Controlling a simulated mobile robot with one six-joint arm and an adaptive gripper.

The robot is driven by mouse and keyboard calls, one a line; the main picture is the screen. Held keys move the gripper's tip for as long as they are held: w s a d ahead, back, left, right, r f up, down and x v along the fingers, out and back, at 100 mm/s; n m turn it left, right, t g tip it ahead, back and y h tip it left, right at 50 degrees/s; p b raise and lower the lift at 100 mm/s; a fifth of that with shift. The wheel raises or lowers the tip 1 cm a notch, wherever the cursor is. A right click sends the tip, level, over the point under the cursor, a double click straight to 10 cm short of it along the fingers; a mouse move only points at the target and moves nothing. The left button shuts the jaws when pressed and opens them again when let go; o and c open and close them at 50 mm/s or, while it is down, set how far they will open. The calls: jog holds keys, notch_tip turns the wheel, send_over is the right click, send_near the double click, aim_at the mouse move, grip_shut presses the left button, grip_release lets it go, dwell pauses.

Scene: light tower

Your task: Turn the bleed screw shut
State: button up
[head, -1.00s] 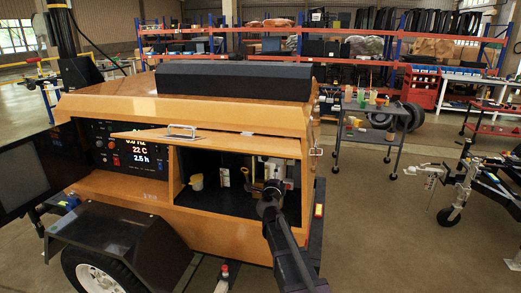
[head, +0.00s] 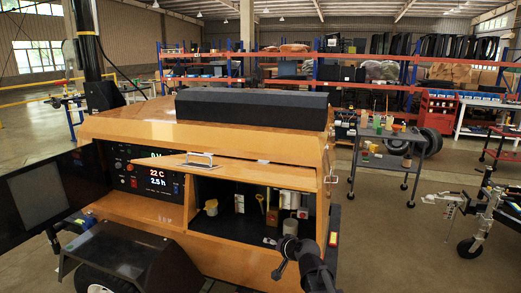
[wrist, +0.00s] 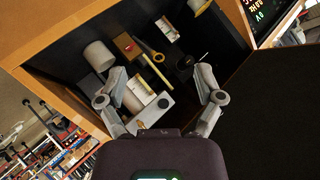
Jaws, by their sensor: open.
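The orange light tower cabinet (head: 150,128) has its flap raised over an open dark compartment (head: 226,229). I cannot make out the bleed screw for certain in either view. In the wrist view, a small dark round part (wrist: 184,63) with a thin pale pin sits inside the compartment, near the right finger; I cannot tell what it is. My gripper (wrist: 161,73) is open and empty, its fingers spread in front of the compartment's contents. In the head view, my dark arm reaches up to the compartment's lower right.
The raised flap (head: 205,162) overhangs the opening. A work table (head: 390,134) stands behind at right.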

jog(key=s+d+f+n+g+h, duration=0.1)
jog(key=s+d+f+g+h, duration=0.1)
jog(key=s, duration=0.5)
jog(key=s+d+f+n+g+h+p, duration=0.1)
jog(key=s+d+f+g+h, duration=0.1)
jog(key=s+d, duration=0.4)
jog(key=s+d+f+g+h, duration=0.2)
jog(key=s+d+f+g, duration=0.1)
jog(key=s+g, duration=0.3)
jog(key=shift+s+d+f+n+p, duration=0.2)
jog(key=shift+s+d+n+p, duration=0.15)
jog(key=shift+s+d, duration=0.4)
